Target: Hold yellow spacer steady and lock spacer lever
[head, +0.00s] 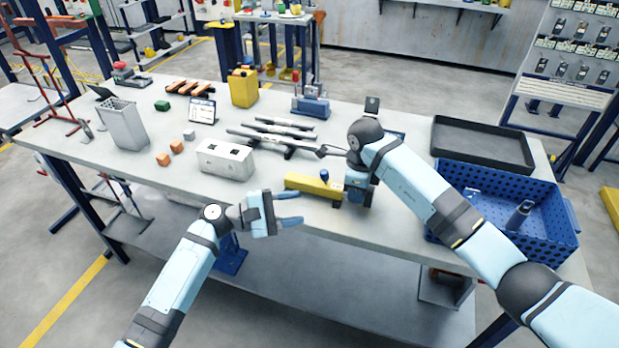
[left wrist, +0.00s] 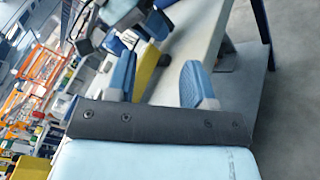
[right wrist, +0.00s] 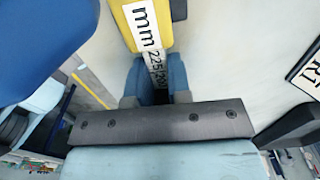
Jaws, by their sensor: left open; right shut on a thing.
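The yellow spacer (head: 308,185) lies near the front edge of the table, with a small blue knob (head: 324,174) standing at its right part. My right gripper (right wrist: 155,82) is shut on the spacer's narrow marked end; the right wrist view shows its yellow body (right wrist: 162,35) with a printed mm scale. The right fingers are largely hidden by the arm in the head view. My left gripper (head: 292,208) is open and empty, in front of the spacer and apart from it. The left wrist view shows the spacer (left wrist: 146,68) beyond the open fingers (left wrist: 160,65).
A white block with holes (head: 226,162) stands left of the spacer, and dark rails (head: 275,140) lie behind it. A blue perforated crate (head: 490,240) and a black tray (head: 480,146) are at the right.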

